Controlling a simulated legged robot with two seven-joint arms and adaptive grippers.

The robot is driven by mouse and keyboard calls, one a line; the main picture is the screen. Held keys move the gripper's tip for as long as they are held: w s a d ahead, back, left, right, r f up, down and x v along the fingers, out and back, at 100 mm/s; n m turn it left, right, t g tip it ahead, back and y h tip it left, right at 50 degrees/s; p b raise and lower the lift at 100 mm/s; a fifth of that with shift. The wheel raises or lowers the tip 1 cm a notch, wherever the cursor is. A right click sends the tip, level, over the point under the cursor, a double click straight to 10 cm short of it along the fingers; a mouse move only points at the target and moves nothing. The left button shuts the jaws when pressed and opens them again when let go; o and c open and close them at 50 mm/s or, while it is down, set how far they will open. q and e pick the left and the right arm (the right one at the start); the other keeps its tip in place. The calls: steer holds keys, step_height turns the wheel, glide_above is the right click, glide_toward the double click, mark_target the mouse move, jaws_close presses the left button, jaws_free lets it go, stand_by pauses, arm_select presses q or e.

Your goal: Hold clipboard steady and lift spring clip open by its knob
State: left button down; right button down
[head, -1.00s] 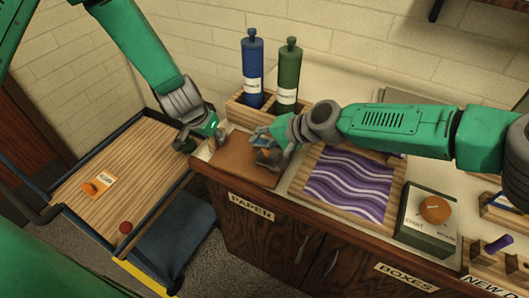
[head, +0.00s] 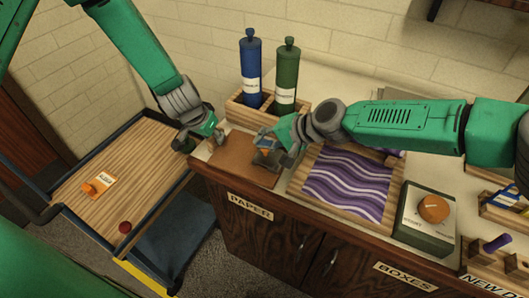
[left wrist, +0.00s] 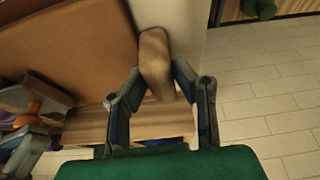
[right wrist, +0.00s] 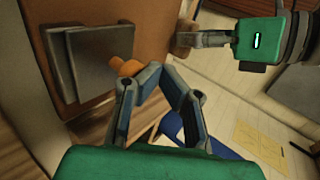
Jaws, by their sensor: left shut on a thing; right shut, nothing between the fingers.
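The brown clipboard (head: 232,158) lies flat at the left end of the counter; it also shows in the left wrist view (left wrist: 60,35) and right wrist view (right wrist: 120,25). My left gripper (head: 217,136) is shut on a brown tab (left wrist: 155,55) at the clipboard's edge. The grey spring clip (head: 267,159) lies on the clipboard's right part and looks down. Its orange knob (right wrist: 124,66) shows beside the metal plate (right wrist: 85,65) in the right wrist view. My right gripper (right wrist: 154,74) is shut and empty, its tips close to the knob; contact is unclear.
A blue bottle (head: 251,72) and a green bottle (head: 287,75) stand in a wooden rack behind the clipboard. A tray with purple waves (head: 345,184) lies right of it, then a box with an orange dial (head: 433,208). A wooden cart (head: 120,170) stands left.

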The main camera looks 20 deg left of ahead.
mark_target(275, 156)
steer(key=shift+w+d+f, duration=0.1)
steer(key=shift+d+f, duration=0.15)
steer(key=shift+d, duration=0.75)
steer(key=shift+d+r, duration=0.1)
steer(key=shift+d, duration=0.05)
steer(key=shift+w, duration=0.1)
steer(key=shift+r, duration=0.2)
steer(key=shift+d+r, duration=0.2)
steer(key=shift+r, duration=0.05)
stand_by(0.5)
steer(key=shift+r, duration=0.1)
steer(key=shift+d+r, duration=0.15)
steer(key=shift+d, duration=0.15)
steer(key=shift+d, duration=0.15)
